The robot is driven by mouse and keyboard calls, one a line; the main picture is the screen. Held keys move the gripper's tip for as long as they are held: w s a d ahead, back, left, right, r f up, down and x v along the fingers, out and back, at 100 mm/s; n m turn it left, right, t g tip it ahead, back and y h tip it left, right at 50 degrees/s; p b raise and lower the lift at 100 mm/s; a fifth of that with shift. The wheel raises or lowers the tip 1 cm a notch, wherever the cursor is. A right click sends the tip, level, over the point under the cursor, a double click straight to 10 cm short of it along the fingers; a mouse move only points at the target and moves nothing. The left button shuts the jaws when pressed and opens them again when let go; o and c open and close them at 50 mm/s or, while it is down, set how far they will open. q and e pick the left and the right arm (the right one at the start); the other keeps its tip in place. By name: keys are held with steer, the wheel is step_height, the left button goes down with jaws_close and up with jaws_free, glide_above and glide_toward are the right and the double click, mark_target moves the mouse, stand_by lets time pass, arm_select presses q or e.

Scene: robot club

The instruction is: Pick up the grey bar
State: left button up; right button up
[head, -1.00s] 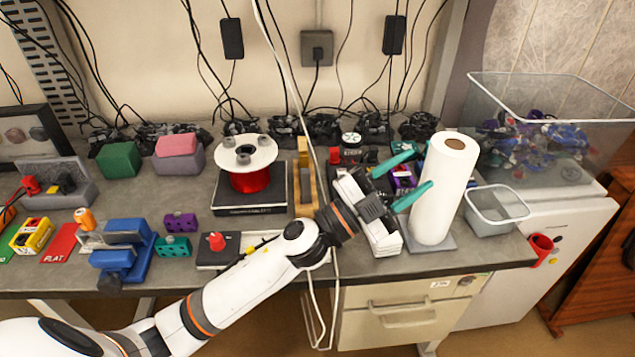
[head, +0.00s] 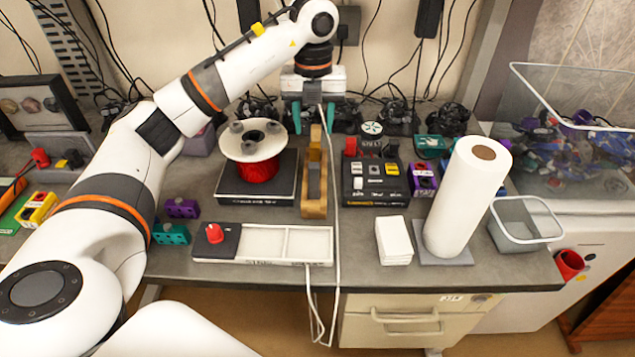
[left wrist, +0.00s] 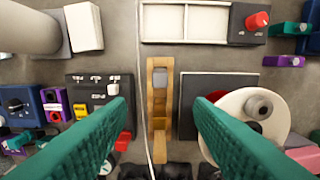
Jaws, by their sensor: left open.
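A small grey piece, which looks like the grey bar (left wrist: 160,77), sits in a narrow wooden holder (left wrist: 158,130) in the left wrist view. I see it almost end-on, so its length is unclear. A yellow block (left wrist: 157,112) sits farther along the same holder. In the head view the wooden holder (head: 314,205) stands right of the spool with red winding. My left gripper (head: 313,118) points down above the back end of the holder, its teal fingers apart. In the left wrist view its fingers (left wrist: 160,110) spread on either side of the holder, with nothing between them. My right gripper is out of view.
The spool (head: 254,150) stands on a black scale left of the holder. A black box with buttons (head: 373,182) is on the right. A white cable hangs close along the holder. In front are a white tray (head: 285,243), white cards (head: 393,240) and a paper roll (head: 466,198).

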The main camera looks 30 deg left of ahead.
mark_target(314, 165)
arm_select(q)
step_height(314, 165, down, 6)
steer(key=shift+s+f+p, duration=0.1)
steer(key=shift+s+p, duration=0.05)
steer(key=shift+p, duration=0.15)
steer(key=f, duration=0.1)
steer(key=f+p, duration=0.1)
steer(key=f, duration=0.1)
steer(key=f+p, duration=0.1)
steer(key=shift+s+d+f, duration=0.2)
steer(key=shift+s+f, duration=0.05)
steer(key=shift+s, duration=0.05)
steer(key=shift+f, duration=0.5)
jaws_close()
steer(key=shift+w+r, duration=0.1)
stand_by(0.5)
